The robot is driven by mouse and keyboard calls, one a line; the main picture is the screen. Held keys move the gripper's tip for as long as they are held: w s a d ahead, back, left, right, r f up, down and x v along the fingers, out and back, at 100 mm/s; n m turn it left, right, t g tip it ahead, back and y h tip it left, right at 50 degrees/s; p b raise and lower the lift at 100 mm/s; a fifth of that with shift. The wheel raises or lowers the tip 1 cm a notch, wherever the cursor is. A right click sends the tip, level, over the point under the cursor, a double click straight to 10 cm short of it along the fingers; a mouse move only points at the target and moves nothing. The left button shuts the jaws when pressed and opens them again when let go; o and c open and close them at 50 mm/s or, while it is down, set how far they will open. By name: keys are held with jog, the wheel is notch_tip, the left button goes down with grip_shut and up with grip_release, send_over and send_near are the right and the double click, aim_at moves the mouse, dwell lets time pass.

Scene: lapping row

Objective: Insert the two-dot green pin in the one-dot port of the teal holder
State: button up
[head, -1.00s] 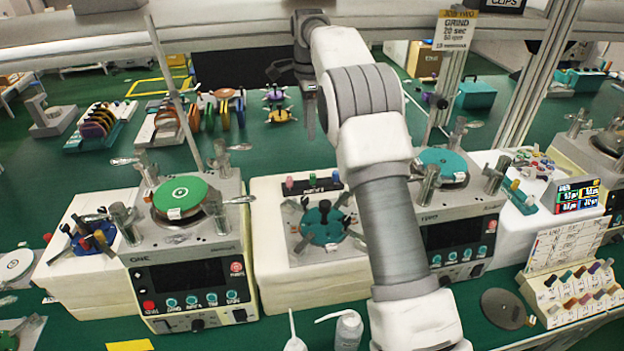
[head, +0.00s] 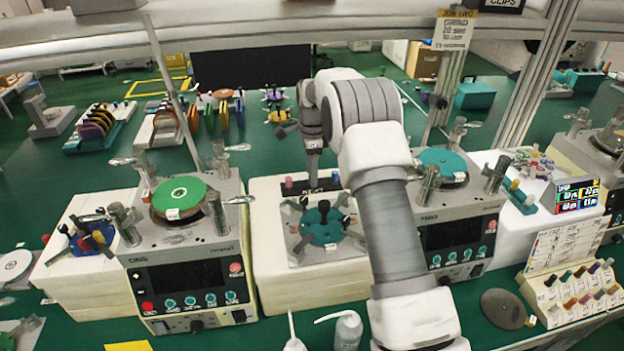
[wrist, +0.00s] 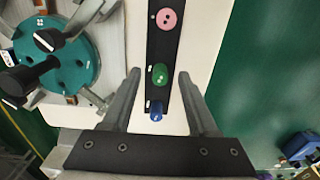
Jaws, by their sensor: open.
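In the wrist view, the green pin (wrist: 160,75) stands in a black strip (wrist: 158,45), with light dots on its top. My open gripper (wrist: 157,75) has one finger on each side of it, apart from it. A pink pin (wrist: 166,18) and a blue pin (wrist: 156,112) stand in the same strip. The teal holder (wrist: 78,70) is a round disc with black knobs and dot-marked ports, left of the strip. In the head view, the teal holder (head: 318,236) lies in front of my gripper (head: 313,180), which hides the green pin there.
Grey clamp arms surround the teal holder. A machine with a green disc (head: 180,193) stands to the left, and one with a teal disc (head: 442,160) to the right. White bottles (head: 348,330) stand in front. A rack of colored pins (head: 575,290) is at the right.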

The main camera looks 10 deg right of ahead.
jog(key=shift+f, duration=0.2)
grip_shut()
dwell(0.4)
jog(key=r, duration=0.4)
jog(key=shift+d+r, duration=0.3)
jog(key=shift+d, duration=0.1)
jog(key=s+d+r+b, duration=0.1)
jog(key=s+d+r, duration=0.2)
jog(key=d+r, duration=0.45)
jog(key=s+a+f+p, duration=0.1)
jog(key=s+a, duration=0.3)
jog(key=s, duration=0.4)
jog(key=s+a+f+p, duration=0.1)
jog(key=s+a, duration=0.3)
jog(key=s, duration=0.4)
jog(key=shift+a+f, duration=0.15)
jog(key=shift+f, duration=0.55)
